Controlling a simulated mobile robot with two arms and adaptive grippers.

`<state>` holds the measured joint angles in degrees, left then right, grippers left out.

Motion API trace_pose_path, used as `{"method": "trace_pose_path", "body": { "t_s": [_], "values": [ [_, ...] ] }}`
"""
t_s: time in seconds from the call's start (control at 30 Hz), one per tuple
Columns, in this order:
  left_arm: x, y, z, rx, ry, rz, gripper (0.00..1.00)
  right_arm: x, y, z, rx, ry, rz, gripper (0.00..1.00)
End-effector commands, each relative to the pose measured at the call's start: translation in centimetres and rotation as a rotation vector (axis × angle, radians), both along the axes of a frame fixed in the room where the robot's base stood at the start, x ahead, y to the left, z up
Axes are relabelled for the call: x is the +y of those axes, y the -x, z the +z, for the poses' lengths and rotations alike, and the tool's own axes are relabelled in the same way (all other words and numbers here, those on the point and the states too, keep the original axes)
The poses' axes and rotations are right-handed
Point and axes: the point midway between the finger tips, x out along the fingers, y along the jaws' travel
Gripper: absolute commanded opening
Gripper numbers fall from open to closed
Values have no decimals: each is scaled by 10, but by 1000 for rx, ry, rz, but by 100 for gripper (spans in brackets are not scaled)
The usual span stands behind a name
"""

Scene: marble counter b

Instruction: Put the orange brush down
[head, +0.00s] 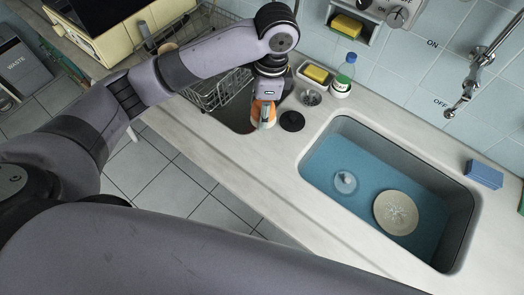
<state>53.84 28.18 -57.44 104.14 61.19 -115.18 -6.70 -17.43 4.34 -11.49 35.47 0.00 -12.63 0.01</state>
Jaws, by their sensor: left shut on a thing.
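The orange brush (264,113) is in my left gripper (267,98), near the middle of the head view. The gripper points down and is shut on the brush. The brush is over the area between the small left basin (236,115) and a black round disc (292,121) on the counter (260,165). I cannot tell whether the brush touches anything below. The gripper and wrist hide part of it. My right gripper is not in view.
A dish rack (222,92), a sponge tray (315,75), a metal strainer (311,97) and a bottle (343,79) stand close by. The right sink (390,160) holds blue water and a plate (396,212). A blue sponge (485,174) lies right. The front counter strip is clear.

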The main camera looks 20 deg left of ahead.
Motion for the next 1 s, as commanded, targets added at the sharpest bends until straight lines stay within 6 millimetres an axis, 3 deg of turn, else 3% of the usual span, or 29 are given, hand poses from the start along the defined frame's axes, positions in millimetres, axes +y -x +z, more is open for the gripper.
{"method": "trace_pose_path", "body": {
  "t_s": [0.23, 0.5, 1.0],
  "values": [
    [-1, 3, -60, 10, 2, -7, 26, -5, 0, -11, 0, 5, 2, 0],
    [0, 2, -125, 7, -2, -6, 26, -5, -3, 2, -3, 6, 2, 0],
    [0, 1, -189, 5, -1, -7, 26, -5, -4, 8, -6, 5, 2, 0]
  ]
}}
